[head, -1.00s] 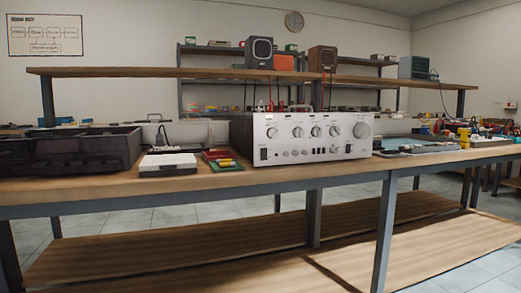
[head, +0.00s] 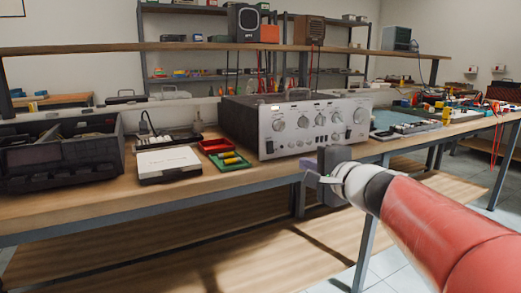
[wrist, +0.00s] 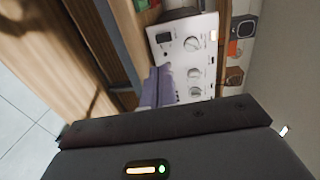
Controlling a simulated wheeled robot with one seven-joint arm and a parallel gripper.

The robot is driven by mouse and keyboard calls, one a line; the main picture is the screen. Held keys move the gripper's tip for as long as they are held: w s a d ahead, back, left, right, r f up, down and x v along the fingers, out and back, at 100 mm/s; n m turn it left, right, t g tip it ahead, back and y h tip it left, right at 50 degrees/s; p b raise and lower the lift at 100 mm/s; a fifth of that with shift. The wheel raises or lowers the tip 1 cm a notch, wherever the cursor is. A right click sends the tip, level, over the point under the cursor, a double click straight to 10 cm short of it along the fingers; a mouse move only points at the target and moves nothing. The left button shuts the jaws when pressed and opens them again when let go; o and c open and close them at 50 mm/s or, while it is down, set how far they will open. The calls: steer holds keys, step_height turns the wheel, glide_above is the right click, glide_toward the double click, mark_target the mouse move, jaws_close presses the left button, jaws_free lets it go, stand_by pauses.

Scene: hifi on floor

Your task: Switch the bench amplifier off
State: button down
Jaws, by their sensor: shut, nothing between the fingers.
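The bench amplifier (head: 343,120) is a silver-fronted unit on the workbench, with several knobs and a lit indicator (head: 275,107) at its upper left. A dark switch (head: 269,147) sits at the lower left of its front panel. In the wrist view the amplifier front (wrist: 178,52) appears turned on its side, with the dark switch (wrist: 164,37) and the glowing indicator (wrist: 214,35) visible. My gripper (head: 309,172) is shut and empty, in front of and below the panel, apart from it. Its fingers (wrist: 155,86) hide part of the panel in the wrist view.
Left of the amplifier, a white-topped box (head: 168,163), a red tray (head: 216,146) and a green tray (head: 232,164) lie on the bench (head: 110,209). A dark open crate (head: 60,155) stands at the far left. Circuit boards and tools lie to the right. A raised shelf (head: 180,46) runs behind.

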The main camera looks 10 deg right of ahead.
mark_target(271, 152)
steer(key=shift+w, duration=0.1)
steer(key=p+x, duration=0.1)
steer(key=x, duration=1.2)
steer(key=shift+w+a+f+p, duration=0.1)
steer(key=shift+w+a+p, duration=0.1)
steer(key=shift+w+p, duration=0.15)
steer(key=shift+f, duration=0.1)
